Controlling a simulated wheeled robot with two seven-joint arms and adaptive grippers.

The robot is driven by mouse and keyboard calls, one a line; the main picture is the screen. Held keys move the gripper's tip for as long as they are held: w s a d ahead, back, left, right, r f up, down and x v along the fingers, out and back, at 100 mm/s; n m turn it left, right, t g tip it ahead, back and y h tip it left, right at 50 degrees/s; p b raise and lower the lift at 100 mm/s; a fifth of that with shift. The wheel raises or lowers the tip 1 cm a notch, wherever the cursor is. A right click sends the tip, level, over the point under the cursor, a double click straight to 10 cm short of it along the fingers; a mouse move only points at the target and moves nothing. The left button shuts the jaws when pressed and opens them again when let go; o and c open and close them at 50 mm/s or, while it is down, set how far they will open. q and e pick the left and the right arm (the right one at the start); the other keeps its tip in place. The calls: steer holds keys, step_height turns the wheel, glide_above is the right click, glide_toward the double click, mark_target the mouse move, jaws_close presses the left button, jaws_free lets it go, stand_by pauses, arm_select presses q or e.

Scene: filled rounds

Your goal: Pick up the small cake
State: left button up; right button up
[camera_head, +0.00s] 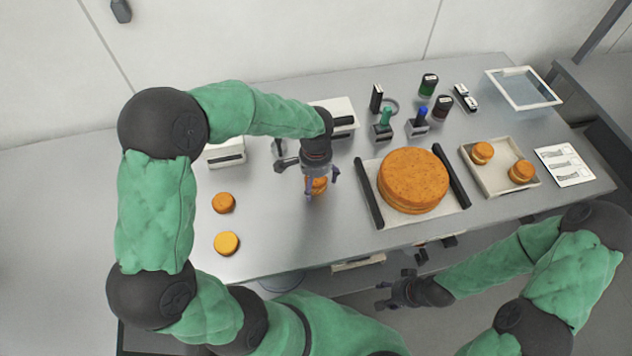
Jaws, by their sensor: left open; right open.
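A small orange-brown cake (319,187) stands on the steel table under my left gripper (321,188), partly hidden by its fingers. My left gripper points down over this cake with its open fingers on either side; I cannot tell whether they touch it. Two more small rounds lie to the left: a brown one (223,203) and a yellower one (226,243). Two small cakes, one (482,152) and another (521,172), sit on a light tray (499,190) at the right. My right gripper (382,293) is open and empty in front of the table, below its edge.
A large round cake (413,180) sits on a board between two black bars, one of them (368,193) right of my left gripper. Green (428,85) and blue-topped (420,124) containers stand behind. A clear-lidded box (523,88) and printed sheet (565,165) lie right.

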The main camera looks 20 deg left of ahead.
arm_select(q)
steer(key=shift+r, duration=0.1)
steer(key=c, duration=0.9)
steer(key=shift+o, duration=0.2)
